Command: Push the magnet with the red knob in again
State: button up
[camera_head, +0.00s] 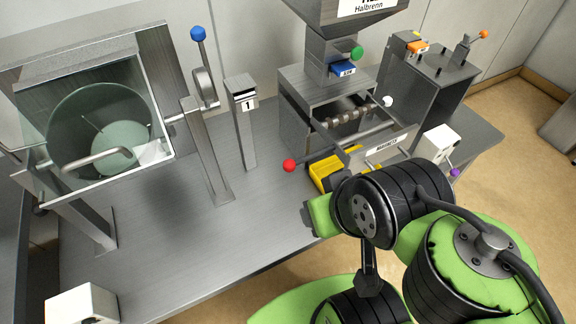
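The red knob (289,165) is a round ball at the left end of a thin rod. The rod runs right toward the grey housing (318,100) in the middle of the bench, so the knob stands out to the left of its front. How deep the rod sits inside cannot be made out. My green and black arm covers the area just right of and below the knob. My gripper's fingers are not visible, and nothing of mine visibly touches the knob.
A yellow tray (326,171) lies right of the knob, partly behind my arm. A post labelled 1 (243,125) and a lever with a blue knob (198,34) stand to the left. A glass-doored drum (100,130) is further left. The bench (250,215) is clear in front.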

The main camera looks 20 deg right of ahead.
aim_at(289, 164)
jog(key=j+u, duration=0.25)
jog(key=u, duration=0.15)
jog(key=j+u, duration=0.25)
jog(key=u, duration=0.15)
jog(key=i+j+u, duration=0.1)
jog(key=u, duration=0.35)
jog(key=i+j+u, duration=0.1)
jog(key=j+u, duration=0.3)
jog(key=l, duration=0.1)
